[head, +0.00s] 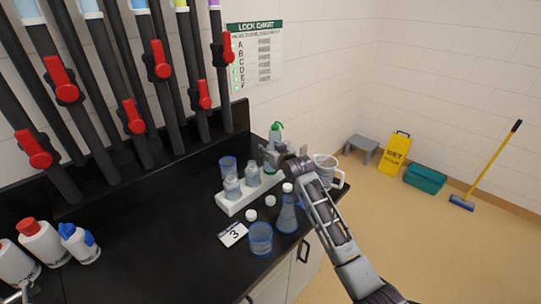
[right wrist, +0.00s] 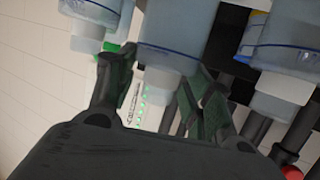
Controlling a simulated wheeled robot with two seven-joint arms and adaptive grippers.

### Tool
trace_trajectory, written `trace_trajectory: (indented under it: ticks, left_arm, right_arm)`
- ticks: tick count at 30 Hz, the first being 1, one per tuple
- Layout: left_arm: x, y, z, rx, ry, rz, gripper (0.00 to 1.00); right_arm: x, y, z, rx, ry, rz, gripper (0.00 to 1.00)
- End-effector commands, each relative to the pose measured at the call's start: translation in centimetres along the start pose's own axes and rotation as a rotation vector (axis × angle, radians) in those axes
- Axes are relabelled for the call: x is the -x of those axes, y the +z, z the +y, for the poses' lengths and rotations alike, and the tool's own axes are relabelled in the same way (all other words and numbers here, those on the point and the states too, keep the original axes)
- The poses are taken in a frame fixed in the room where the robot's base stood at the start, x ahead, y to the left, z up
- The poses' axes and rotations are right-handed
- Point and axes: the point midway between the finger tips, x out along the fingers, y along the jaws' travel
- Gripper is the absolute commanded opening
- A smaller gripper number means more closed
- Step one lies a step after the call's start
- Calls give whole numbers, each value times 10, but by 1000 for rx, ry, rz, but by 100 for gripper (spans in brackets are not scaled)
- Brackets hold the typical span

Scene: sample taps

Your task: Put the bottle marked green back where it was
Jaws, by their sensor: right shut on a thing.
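My right gripper (head: 275,156) is at the right end of the white rack (head: 238,203). In the right wrist view its two fingers (right wrist: 155,95) are shut around the neck of a clear bottle (right wrist: 178,35). In the head view the gripper largely hides this bottle, and I cannot see a green mark on it. Two other clear bottles stand upright in the rack, one at the left (head: 232,188) and one in the middle (head: 252,174). A grey piece at the bottom left corner of the head view looks like part of my left gripper (head: 22,291); its fingers cannot be made out.
In front are a white-capped flask (head: 287,218), another beaker (head: 261,240), loose white caps (head: 251,215) and a card marked 3 (head: 233,235). Red-handled taps (head: 62,80) line the back.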

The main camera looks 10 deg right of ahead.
Motion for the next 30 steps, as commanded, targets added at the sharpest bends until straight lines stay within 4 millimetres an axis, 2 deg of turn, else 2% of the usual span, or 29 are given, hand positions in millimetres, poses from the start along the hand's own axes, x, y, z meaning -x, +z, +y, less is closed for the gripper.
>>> trace_trajectory:
  ticks: [6, 20, 21, 25, 30]
  left_arm:
    - [1, 1, 0, 0, 0, -2, 47]
    - [1, 2, 0, 0, 0, -2, 47]
    - [1, 2, 0, 0, 0, -2, 47]
    - [1, 2, 0, 0, 0, -2, 47]
    - [1, 2, 0, 0, 0, -2, 47]
  right_arm:
    - [-6, 18, 0, 0, 0, 2, 4]
    - [-7, 22, 0, 0, 0, 2, 4]
    - [-7, 22, 0, 0, 0, 0, 56]
    - [-7, 22, 0, 1, 0, 0, 73]
    - [-7, 22, 0, 1, 0, 0, 73]
